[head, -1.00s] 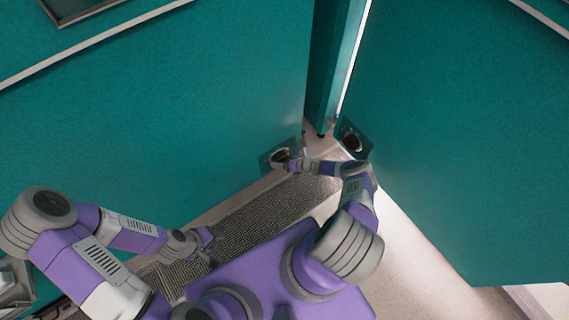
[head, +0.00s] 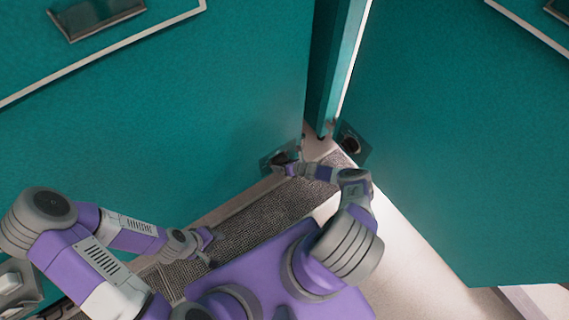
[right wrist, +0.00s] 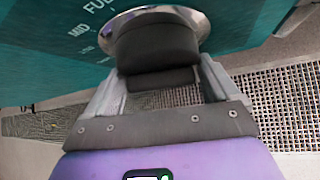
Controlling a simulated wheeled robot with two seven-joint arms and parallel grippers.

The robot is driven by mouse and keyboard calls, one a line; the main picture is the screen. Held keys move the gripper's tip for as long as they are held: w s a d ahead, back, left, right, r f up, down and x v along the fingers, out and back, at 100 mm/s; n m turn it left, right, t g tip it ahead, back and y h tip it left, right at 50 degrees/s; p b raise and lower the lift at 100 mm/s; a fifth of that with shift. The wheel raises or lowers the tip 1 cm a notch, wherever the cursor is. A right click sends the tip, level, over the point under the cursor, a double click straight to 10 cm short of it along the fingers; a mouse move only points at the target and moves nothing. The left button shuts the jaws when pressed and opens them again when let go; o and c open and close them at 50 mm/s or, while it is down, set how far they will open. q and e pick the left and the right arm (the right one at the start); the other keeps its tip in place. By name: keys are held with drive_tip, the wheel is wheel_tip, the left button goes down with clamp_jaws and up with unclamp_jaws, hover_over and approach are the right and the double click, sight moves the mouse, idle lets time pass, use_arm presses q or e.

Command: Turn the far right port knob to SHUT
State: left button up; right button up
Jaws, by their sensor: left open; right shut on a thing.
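A black round port knob (right wrist: 155,45) in a shiny silver ring is on a teal wall, low down. The wrist view shows "MID" and part of "FU..." lettered beside it; the knob's pointer cannot be made out. My right gripper (right wrist: 157,80) is shut on this knob, one finger on each side. In the head view the right gripper (head: 287,168) is at a small dark plate low on the left teal wall, and hides most of the knob there. My left gripper (head: 211,246) is open and empty, low over the floor grating.
A second dark knob (head: 351,145) is low on the right teal wall, just right of the corner gap. A mesh grating (head: 255,218) runs along the floor below the left wall. Pale floor (head: 420,255) is free at right.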

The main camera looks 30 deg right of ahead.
drive_tip(key=shift+h, duration=0.3)
drive_tip(key=shift+n+h+b, duration=0.3)
drive_tip(key=shift+h+b, duration=0.1)
drive_tip(key=shift+b, duration=0.05)
drive_tip(key=shift+n+h+b, duration=0.4)
drive_tip(key=shift+h+b, duration=0.2)
drive_tip(key=shift+b, duration=0.2)
drive_tip(key=shift+h, duration=0.3)
drive_tip(key=o, duration=0.8)
drive_tip(key=shift+r, duration=0.1)
